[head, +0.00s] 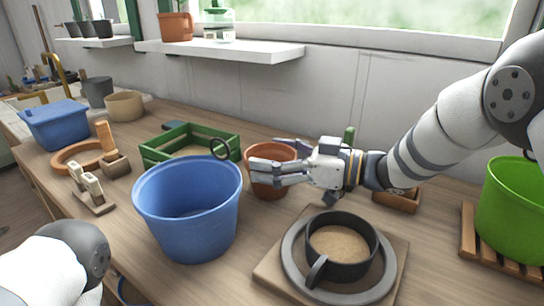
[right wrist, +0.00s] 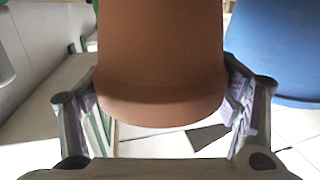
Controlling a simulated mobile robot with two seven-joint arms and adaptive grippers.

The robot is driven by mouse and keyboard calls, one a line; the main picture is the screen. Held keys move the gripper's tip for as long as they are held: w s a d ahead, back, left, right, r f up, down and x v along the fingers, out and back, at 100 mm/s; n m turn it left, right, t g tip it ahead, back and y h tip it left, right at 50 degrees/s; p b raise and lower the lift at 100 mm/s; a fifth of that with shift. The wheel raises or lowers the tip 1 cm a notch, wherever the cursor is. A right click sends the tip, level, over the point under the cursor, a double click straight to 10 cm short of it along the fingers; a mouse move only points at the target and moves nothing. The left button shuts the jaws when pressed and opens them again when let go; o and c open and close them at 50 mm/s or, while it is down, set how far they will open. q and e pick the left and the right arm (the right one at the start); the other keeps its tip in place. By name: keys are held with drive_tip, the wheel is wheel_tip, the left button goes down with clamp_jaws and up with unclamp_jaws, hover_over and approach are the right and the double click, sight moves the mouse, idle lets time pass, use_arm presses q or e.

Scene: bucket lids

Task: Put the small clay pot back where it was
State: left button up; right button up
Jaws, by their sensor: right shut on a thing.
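The small clay pot (head: 268,186) is orange-brown and upright, at mid-table between the blue bucket and the dark pot on the round grey plate. My right gripper (head: 270,160) reaches it from the right and is shut on it, with fingers on either side near the rim. In the right wrist view the clay pot (right wrist: 160,70) fills the middle, with a finger against each side. I cannot tell whether its base touches the table. My left gripper is out of view; only part of my left arm shows at the bottom left.
The open blue bucket (head: 190,210) stands close left of the clay pot. A green crate (head: 165,152) is behind it. A dark pot (head: 341,262) with tan contents stands in front. A green bucket (head: 515,215) stands on slats at right. A white shelf (head: 222,52) is above the table.

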sight(294, 159)
drive_tip(key=shift+r, duration=0.1)
drive_tip(key=o, duration=1.3)
drive_tip(key=shift+f, duration=0.25)
drive_tip(key=shift+c, duration=0.2)
drive_tip(key=shift+r, duration=0.35)
drive_tip(key=v, duration=0.7)
drive_tip(key=shift+s+d+f, duration=0.15)
drive_tip(key=shift+d, duration=0.1)
